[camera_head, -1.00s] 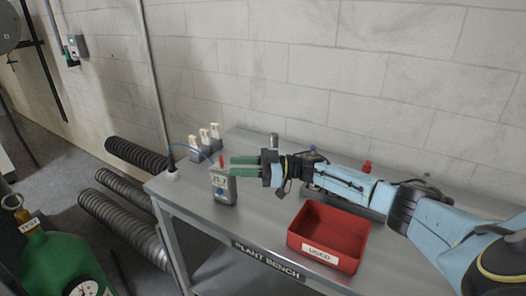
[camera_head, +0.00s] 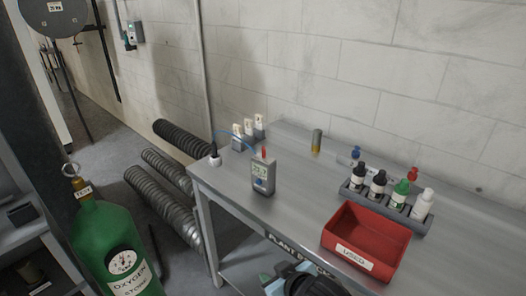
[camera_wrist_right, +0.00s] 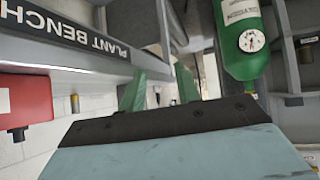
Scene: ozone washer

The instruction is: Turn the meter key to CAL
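The meter (camera_head: 262,176) is a small grey box standing upright on the bench near its left end. The knob's setting is too small to read. My right gripper shows only partly at the bottom edge of the head view, in front of the bench and well apart from the meter. In the right wrist view its green fingers (camera_wrist_right: 160,88) are spread with nothing between them. My left gripper is not in view.
The metal bench (camera_head: 300,188) carries a red "USED" bin (camera_head: 366,245), a rack of bottles (camera_head: 385,202), an upright cylinder (camera_head: 316,141) and white-topped pieces at the back. A green oxygen cylinder (camera_head: 112,238) stands left. The bench top around the meter is clear.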

